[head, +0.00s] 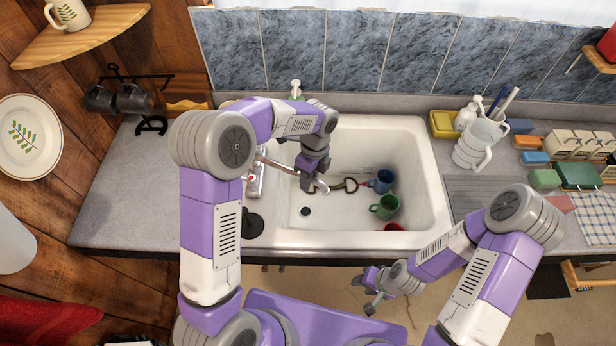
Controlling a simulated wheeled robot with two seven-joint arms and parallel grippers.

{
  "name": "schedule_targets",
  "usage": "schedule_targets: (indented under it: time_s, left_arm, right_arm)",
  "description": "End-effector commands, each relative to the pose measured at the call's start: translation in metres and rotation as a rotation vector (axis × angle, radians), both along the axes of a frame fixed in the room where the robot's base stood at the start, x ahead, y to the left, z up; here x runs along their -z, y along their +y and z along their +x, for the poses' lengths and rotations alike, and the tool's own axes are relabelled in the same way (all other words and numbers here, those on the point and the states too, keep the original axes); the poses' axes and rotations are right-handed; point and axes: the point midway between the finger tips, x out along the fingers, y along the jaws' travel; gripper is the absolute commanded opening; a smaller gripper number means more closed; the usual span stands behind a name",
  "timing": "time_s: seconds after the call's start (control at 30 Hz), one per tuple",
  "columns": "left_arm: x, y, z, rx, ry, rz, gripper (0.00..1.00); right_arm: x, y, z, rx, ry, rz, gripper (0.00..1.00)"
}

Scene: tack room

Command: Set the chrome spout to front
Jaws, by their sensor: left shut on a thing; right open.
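The chrome spout (276,163) comes from the tap base (254,182) on the left rim of the white sink (428,165). It reaches out to the right over the basin, and its curved tip shows just past my gripper. My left gripper (309,181) is shut on the spout near its outer end. The fingers and wrist hide part of the spout there. My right gripper (371,294) is open and empty, low in front of the counter's front edge.
In the basin lie a blue mug (384,181), a green mug (385,207), a red item (393,227) and utensils. A black round plug (251,224) lies left of the basin. A white jug (479,146) and several small boxes stand right. The left counter is largely clear.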

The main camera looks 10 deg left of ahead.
Motion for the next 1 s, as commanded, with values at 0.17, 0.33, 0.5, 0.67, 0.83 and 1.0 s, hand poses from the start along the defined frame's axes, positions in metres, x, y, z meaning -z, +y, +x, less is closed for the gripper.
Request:
schedule_targets:
  time_s: [0.17,0.33,0.5,0.67,0.83,1.0]
  left_arm:
    - [-0.001,0.000,0.001,0.000,-0.003,0.000,0.46]
    - [-0.001,0.000,0.001,-0.001,-0.002,0.000,0.46]
    - [-0.008,0.000,0.003,-0.002,-0.004,-0.001,0.46]
    - [-0.032,-0.002,0.008,-0.001,-0.007,-0.001,0.46]
    - [-0.060,-0.004,0.012,0.000,-0.006,-0.002,0.46]
    - [-0.074,-0.005,0.014,0.000,-0.005,-0.002,0.46]
  right_arm:
    - [0.000,0.000,0.000,0.000,0.000,0.000,0.43]
    - [0.000,0.000,0.000,0.000,0.000,0.000,0.43]
    - [0.000,0.000,0.000,0.000,0.000,0.000,0.43]
    - [0.000,0.000,0.000,0.000,0.000,0.000,0.43]
    - [0.000,0.000,0.000,0.000,0.000,0.000,0.43]
    - [-0.001,0.000,0.000,0.000,0.000,0.000,0.43]
